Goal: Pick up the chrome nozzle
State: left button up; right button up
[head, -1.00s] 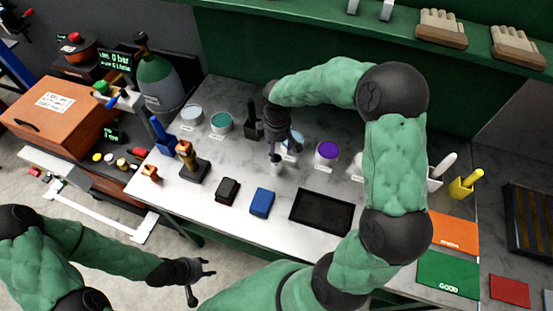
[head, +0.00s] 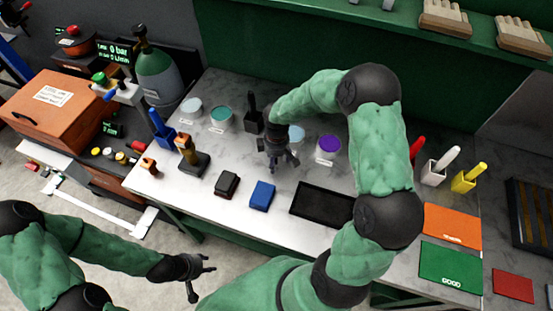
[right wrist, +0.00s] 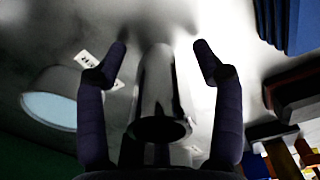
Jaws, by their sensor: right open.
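The chrome nozzle (right wrist: 158,92) is a shiny rounded cylinder in the middle of the right wrist view, with a dark round opening at its near end. My right gripper (right wrist: 160,50) is open, with one finger on each side of the nozzle and a visible gap to both. In the head view my right gripper (head: 283,166) is low over the white bench, and it hides the nozzle there. My left gripper (head: 204,279) is open and empty, off the bench's front edge.
Near my right gripper are a purple-filled cup (head: 328,147), a pale blue cup (head: 296,133) and a black holder (head: 252,108). In front lie a black block (head: 226,184), a blue block (head: 262,195) and a black tray (head: 320,204). A tool stand (head: 192,158) is at left.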

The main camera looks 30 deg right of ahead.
jog(key=c, duration=1.2)
jog(key=shift+c, duration=0.2)
jog(key=shift+r, duration=0.2)
